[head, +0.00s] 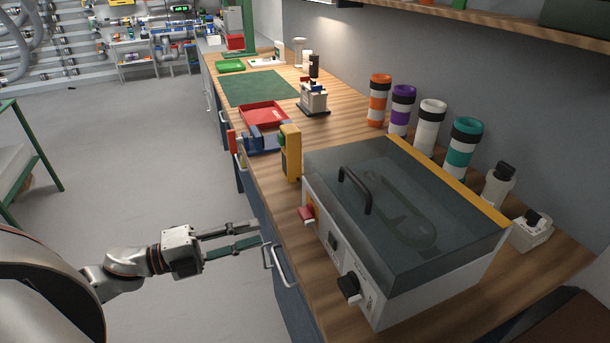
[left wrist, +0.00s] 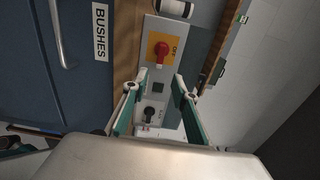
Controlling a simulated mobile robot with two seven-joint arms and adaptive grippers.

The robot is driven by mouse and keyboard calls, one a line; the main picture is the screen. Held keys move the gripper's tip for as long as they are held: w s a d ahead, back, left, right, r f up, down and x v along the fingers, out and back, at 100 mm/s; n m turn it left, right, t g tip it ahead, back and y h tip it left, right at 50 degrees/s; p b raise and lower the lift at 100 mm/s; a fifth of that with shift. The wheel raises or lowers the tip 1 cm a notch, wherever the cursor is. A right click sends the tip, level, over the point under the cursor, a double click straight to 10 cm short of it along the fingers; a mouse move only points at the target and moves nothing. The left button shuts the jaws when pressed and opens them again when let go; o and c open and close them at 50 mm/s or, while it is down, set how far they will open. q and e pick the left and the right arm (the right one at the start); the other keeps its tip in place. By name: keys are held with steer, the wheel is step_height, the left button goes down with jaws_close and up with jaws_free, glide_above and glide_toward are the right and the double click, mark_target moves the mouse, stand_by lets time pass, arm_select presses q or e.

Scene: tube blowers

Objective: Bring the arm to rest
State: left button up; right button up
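My left arm reaches in from the left in the head view. Its gripper (head: 260,233) is over the floor in front of the bench's drawer fronts, left of the lidded machine (head: 400,215). The two green-padded fingers are apart with nothing between them. In the left wrist view the gripper (left wrist: 157,85) is also open, and the machine's front panel shows beyond the fingers. That panel carries a red switch (left wrist: 162,52) on a yellow plate marked OFF and a black knob (left wrist: 149,112). The machine's dark see-through lid is down. My right gripper is not in view.
Drawer handles (head: 278,262) stick out close to the left fingertips. A yellow-and-blue fixture (head: 290,152), a red tray (head: 264,115) and several banded rolls (head: 430,124) stand on the bench (head: 345,118). A green-framed rack (head: 38,150) stands left. The floor (head: 140,170) between is clear.

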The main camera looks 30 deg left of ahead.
arm_select(q)
steer(key=s+d+f+n+y, duration=0.25)
steer(key=f+n+y, duration=0.25)
steer(key=f+n, duration=0.5)
steer(key=s+d+f+n+y, duration=0.25)
steer(key=f+n+y, duration=0.25)
steer(key=f+n, duration=0.55)
steer(key=s+d+f+n+g, duration=0.1)
steer(key=s+d+f, duration=0.3)
steer(key=d+f, duration=0.4)
steer(key=shift+d+n+g+h, duration=0.35)
steer(key=shift+d+g+h, duration=0.1)
steer(key=shift+g, duration=0.35)
